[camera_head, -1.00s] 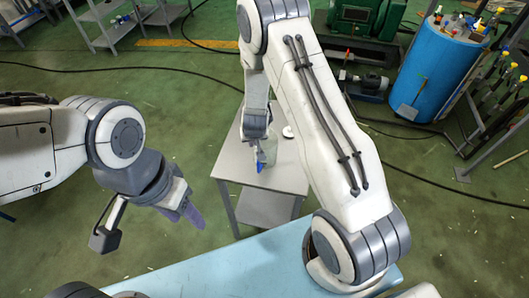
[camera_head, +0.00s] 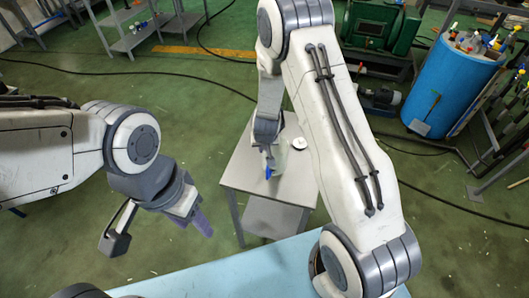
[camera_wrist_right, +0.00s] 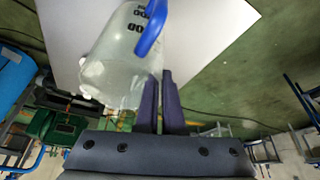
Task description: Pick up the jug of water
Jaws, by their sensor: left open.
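The jug (camera_head: 279,160) is clear with a blue handle (camera_head: 268,173) and stands on a small grey table. In the right wrist view the jug (camera_wrist_right: 120,65) is large, with dark markings and its blue handle (camera_wrist_right: 151,28) toward the top. My right gripper (camera_head: 267,156) is at the jug in the head view. In the wrist view its two purple fingers (camera_wrist_right: 164,75) are close together with a narrow gap, the left one overlapping the jug's edge. Whether they clasp any part is unclear. My left gripper (camera_head: 201,223) is open and empty, left of the table.
A light blue surface (camera_head: 215,275) lies at the front. A blue drum (camera_head: 452,85) and green machinery (camera_head: 372,22) stand at the back right. Cables cross the green floor.

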